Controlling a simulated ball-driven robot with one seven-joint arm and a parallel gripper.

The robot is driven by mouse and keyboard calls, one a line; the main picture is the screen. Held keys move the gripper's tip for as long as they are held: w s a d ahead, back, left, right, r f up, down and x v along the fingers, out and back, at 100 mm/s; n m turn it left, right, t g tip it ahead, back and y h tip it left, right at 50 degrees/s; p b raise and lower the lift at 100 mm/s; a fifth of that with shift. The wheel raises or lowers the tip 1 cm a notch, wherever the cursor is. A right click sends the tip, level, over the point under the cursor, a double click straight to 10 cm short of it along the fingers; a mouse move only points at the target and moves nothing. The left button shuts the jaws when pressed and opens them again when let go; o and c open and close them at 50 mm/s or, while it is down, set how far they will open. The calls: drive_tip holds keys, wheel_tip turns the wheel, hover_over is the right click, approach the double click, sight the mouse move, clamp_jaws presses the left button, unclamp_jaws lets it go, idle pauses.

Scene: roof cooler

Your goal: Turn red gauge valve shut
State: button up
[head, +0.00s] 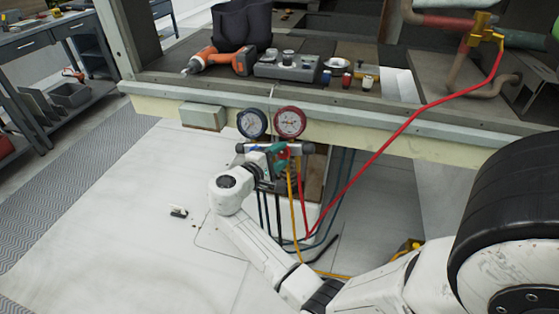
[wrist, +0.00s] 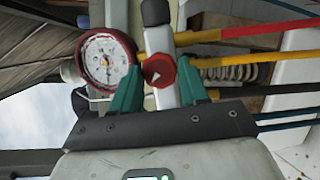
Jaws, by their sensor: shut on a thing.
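The red gauge (head: 290,122) hangs at the front edge of the roof unit, right of a blue gauge (head: 252,123). The red valve knob (wrist: 158,71) sits on the pale manifold bar beside the red gauge, which also shows in the wrist view (wrist: 104,60). My gripper (wrist: 160,66) has its two green fingers on either side of the red knob, shut on it. In the head view my gripper (head: 278,150) is just below the gauges, and my wrist and fingers partly hide the knob and manifold.
A red hose (head: 402,126) runs from the manifold up to a brass fitting (head: 483,30). Yellow and dark hoses hang below. An orange drill (head: 222,60) and small parts lie on the ledge above. The pale floor at left is mostly clear.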

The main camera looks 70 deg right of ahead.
drive_tip(key=m+y+b, duration=0.1)
drive_tip(key=m, duration=0.3)
drive_tip(key=shift+m, duration=0.4)
drive_tip(key=shift+r+m+y+b, duration=0.15)
drive_tip(key=shift+m+y, duration=0.35)
drive_tip(key=shift+m, duration=0.55)
drive_tip(key=shift+r+m+y+b, duration=0.15)
drive_tip(key=shift+m+y, duration=0.35)
drive_tip(key=shift+m, duration=0.55)
drive_tip(key=shift+f, duration=0.1)
drive_tip(key=o, duration=1.1)
drive_tip(key=shift+c, duration=0.2)
drive_tip(key=v, duration=1)
drive_tip(key=shift+a+r+p, duration=0.25)
drive_tip(key=shift+p, duration=0.2)
drive_tip(key=shift+w, duration=0.1)
